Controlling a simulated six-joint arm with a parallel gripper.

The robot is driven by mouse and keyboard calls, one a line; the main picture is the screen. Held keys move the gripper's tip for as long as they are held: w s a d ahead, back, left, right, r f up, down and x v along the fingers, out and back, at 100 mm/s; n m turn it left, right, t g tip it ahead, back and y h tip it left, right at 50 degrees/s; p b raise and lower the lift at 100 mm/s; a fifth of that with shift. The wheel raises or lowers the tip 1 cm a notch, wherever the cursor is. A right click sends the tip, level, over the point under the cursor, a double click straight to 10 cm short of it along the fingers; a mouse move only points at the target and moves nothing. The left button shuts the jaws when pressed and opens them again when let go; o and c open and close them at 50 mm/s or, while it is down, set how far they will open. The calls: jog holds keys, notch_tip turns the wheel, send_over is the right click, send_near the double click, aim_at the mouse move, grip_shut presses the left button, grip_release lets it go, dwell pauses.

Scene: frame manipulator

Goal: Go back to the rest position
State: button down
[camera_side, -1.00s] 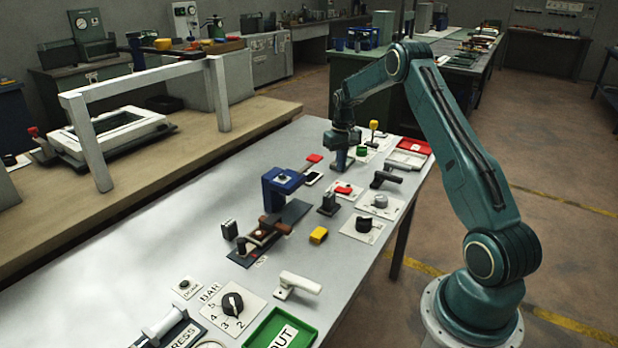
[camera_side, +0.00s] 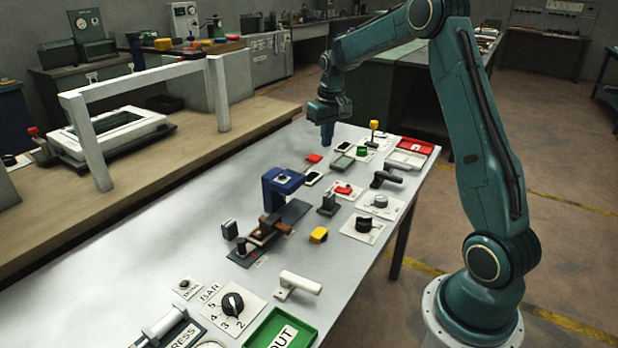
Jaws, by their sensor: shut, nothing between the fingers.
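My gripper (camera_side: 327,140) is at the far end of the white table (camera_side: 130,240), pointing down and raised above the surface. Its fingers are together with nothing between them. It hangs behind the red-ended block and the small grey-green tray (camera_side: 341,163), apart from both. My arm reaches from its base at the lower right, up and over to the left.
A blue press (camera_side: 281,183) and yellow block (camera_side: 319,235) are nearer. The left part of the table is clear.

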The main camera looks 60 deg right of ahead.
jog(key=s+a+r+n+t, duration=0.1)
jog(key=s+a+r, duration=0.45)
jog(key=a, duration=0.25)
jog(key=s+a+r+n+t, duration=0.1)
jog(key=s+a+r, duration=0.4)
jog(key=a+r, duration=0.3)
jog(key=s+a+f+n+t, duration=0.1)
jog(key=s+a, duration=0.4)
jog(key=s, duration=0.3)
jog(key=s+a+f+n+t, duration=0.1)
jog(key=s+a, duration=0.3)
jog(key=s, duration=0.4)
jog(key=shift+s+a+f+n+t+y, duration=0.15)
jog(key=shift+a+f+n+t+y, duration=0.15)
jog(key=shift+a+f, duration=0.1)
